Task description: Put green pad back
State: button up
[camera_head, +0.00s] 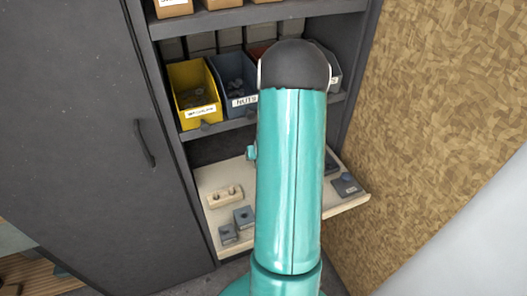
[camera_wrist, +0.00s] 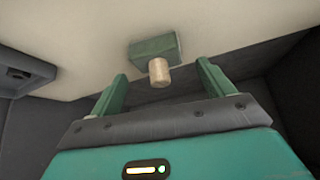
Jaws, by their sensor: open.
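A green pad (camera_wrist: 150,46) with a round wooden knob (camera_wrist: 159,71) sits on a pale surface in the wrist view. My gripper (camera_wrist: 161,73) is open, with its two green fingers apart on either side of the knob. I see no finger pressing on the knob or the pad. In the head view my arm covers the middle of the pale shelf board, and the pad and the fingers are hidden there.
The pale board (camera_head: 213,180) carries a wooden block with pegs (camera_head: 226,196) and grey blocks (camera_head: 244,217) at left, and a dark block (camera_head: 346,184) at right. Above stand a yellow bin (camera_head: 190,75) and a blue bin (camera_head: 236,75). A grey cabinet door (camera_head: 90,130) is at left.

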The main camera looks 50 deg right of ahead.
jog(key=v, duration=1.2)
jog(key=shift+r, duration=0.1)
jog(key=w+a+r+n, duration=0.2)
jog(key=a+r, duration=0.5)
jog(key=a, duration=0.4)
jog(key=w+a+r+n, duration=0.1)
jog(key=a+r+n, duration=0.2)
jog(key=a+r, duration=0.6)
jog(key=s+a+r+n+y, duration=0.1)
jog(key=s+a, duration=0.3)
jog(key=a, duration=0.5)
jog(key=s+a+r+n+y, duration=0.2)
jog(key=s+a+r+y, duration=0.1)
jog(key=a, duration=0.6)
jog(key=shift+s+a+r+t, duration=0.2)
jog(key=shift+s+r+t, duration=0.1)
jog(key=shift+s, duration=0.45)
